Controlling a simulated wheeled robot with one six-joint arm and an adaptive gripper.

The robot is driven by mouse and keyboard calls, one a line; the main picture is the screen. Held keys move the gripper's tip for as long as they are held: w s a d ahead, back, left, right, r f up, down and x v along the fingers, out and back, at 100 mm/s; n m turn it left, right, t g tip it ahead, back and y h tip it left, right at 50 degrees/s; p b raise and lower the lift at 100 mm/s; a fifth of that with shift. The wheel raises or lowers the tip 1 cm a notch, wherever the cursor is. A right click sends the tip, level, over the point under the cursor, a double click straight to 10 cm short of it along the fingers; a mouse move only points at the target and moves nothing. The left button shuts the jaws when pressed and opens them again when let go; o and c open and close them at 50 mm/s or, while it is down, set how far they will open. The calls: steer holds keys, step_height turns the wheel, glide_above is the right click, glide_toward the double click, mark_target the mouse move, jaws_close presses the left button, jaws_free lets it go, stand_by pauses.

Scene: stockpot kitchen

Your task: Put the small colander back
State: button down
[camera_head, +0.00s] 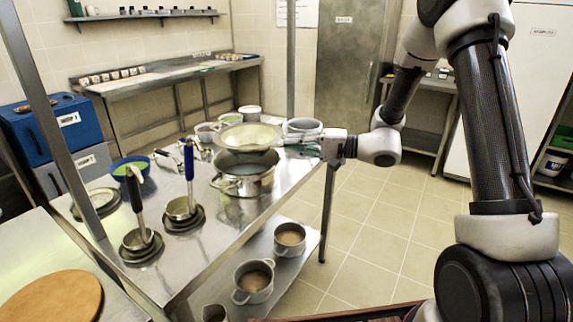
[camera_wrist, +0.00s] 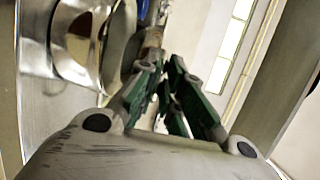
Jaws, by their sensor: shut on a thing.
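The small colander (camera_head: 248,135), a pale wide-rimmed bowl, is in the air above a steel stockpot (camera_head: 243,182) on the steel table, in the head view. It looks roughly level, and a gap shows between it and the pot's rim. My gripper (camera_head: 288,146) reaches in from the right and is shut on the colander's right side. The exact grip point is too small to make out. In the wrist view my green-padded fingers (camera_wrist: 170,98) are close together. Shiny curved metal fills the left there, and I cannot tell which vessel it is.
Two ladles, one blue-handled (camera_head: 189,165) and one black-handled (camera_head: 134,190), stand in small pans at the table's front left. A blue bowl (camera_head: 130,168) and several containers stand behind. Pots (camera_head: 254,281) sit on the lower shelf. Open floor lies to the right.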

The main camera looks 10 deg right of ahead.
steer(key=shift+f, duration=2.7)
steer(key=shift+a+f, duration=0.1)
steer(key=shift+f, duration=0.25)
steer(key=c, duration=1.5)
jaws_free()
steer(key=shift+c, duration=0.2)
